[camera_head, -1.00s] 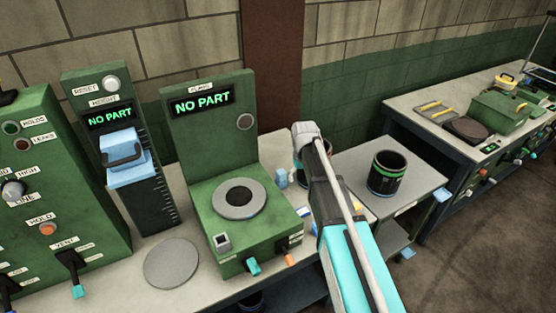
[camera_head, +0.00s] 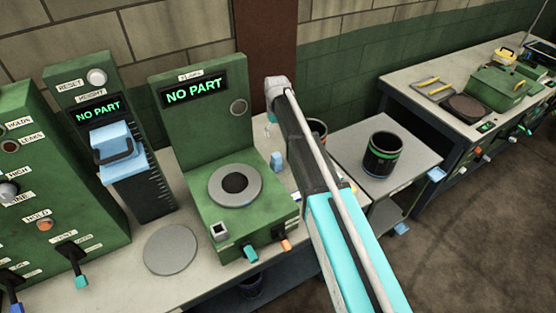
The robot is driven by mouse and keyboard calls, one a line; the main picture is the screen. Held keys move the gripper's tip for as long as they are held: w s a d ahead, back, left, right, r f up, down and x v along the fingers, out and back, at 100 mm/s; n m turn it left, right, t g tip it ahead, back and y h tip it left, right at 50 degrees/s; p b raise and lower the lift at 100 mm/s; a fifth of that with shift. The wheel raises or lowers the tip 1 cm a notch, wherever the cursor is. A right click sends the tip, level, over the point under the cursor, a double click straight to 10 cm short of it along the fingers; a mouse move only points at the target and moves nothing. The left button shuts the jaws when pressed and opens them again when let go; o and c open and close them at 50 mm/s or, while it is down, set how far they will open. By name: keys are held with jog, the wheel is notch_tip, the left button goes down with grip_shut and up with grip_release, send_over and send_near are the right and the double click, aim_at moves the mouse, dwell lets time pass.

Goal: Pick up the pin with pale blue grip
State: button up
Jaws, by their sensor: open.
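A small pale blue upright piece (camera_head: 277,161), which looks like the pin's grip, stands on the bench just right of the green machine. Its lower part is too small to make out.
The green machine (camera_head: 243,240) reading NO PART stands close on the left. A height gauge (camera_head: 133,170) is farther left. A dark cup (camera_head: 318,131) is partly behind my arm. A black sleeve with green bands (camera_head: 382,156) stands on the side table.

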aim_at(276, 154)
jog(key=shift+a+f+b, duration=0.1)
jog(key=shift+f+b, duration=3.9)
jog(key=shift+f, duration=0.1)
jog(key=shift+s+f+b, duration=0.1)
jog(key=shift+f+b, duration=2.5)
jog(key=c, duration=1.3)
jog(key=shift+o, duration=0.2)
jog(key=shift+r, duration=0.2)
notch_tip(276, 154, up, 10)
jog(key=p, duration=1)
jog(key=shift+f, duration=0.2)
